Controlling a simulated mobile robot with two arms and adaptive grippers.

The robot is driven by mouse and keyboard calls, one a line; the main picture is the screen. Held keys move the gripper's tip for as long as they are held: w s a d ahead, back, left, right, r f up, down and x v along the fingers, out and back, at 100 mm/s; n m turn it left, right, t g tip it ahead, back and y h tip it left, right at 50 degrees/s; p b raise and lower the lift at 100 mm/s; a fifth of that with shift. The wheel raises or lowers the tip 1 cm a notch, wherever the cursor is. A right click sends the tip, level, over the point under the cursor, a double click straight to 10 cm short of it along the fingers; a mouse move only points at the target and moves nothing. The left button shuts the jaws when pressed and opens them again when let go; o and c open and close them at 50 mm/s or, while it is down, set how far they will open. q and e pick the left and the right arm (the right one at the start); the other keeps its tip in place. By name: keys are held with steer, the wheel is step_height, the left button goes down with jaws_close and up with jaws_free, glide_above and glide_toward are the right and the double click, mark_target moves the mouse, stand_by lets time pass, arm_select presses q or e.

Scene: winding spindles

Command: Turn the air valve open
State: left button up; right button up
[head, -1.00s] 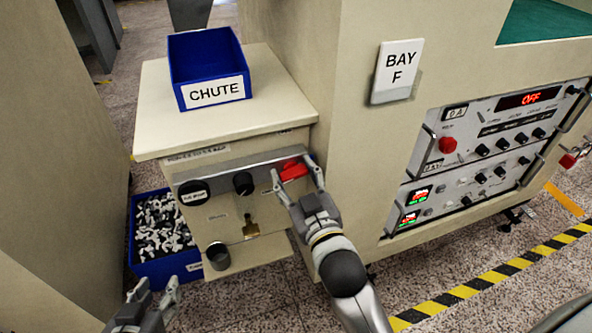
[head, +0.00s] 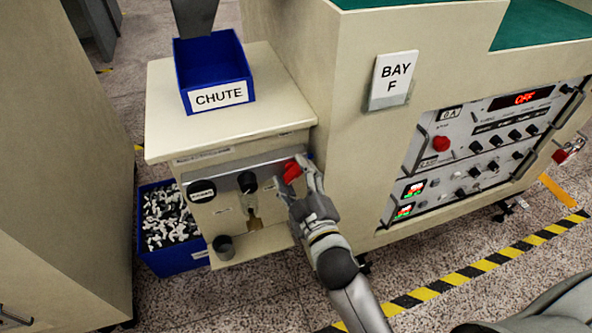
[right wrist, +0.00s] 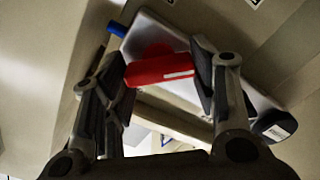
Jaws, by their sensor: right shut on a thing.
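The red air valve handle (head: 292,172) is on the grey front panel (head: 228,172) of the small beige cabinet, near the panel's upper right end. My right gripper (head: 294,173) is shut on this handle, with one finger on each side. In the right wrist view the red handle (right wrist: 160,70) lies between the two fingers (right wrist: 163,80), and a round red part shows dimly behind it. The handle sits tilted in the head view, partly hidden by the fingers. My left gripper is not in view.
A black knob (head: 247,182) and a black round fitting (head: 201,191) are on the same panel. A blue CHUTE bin (head: 217,95) stands on the cabinet top. A blue crate (head: 180,262) of small parts is on the floor. The BAY F machine (head: 350,130) stands close on the right.

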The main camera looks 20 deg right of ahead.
steer(key=n+p, duration=0.2)
steer(key=n, duration=0.3)
steer(key=shift+c, duration=0.2)
steer(key=shift+o, duration=0.2)
steer(key=n, duration=0.2)
steer(key=shift+f+n+p, duration=0.1)
steer(key=shift+n+p, duration=0.2)
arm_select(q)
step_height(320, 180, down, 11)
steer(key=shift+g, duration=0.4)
arm_select(e)
steer(key=shift+n, duration=0.7)
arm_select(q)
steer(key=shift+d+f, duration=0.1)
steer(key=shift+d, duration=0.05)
arm_select(e)
steer(key=shift+f, duration=0.1)
steer(key=o, duration=1)
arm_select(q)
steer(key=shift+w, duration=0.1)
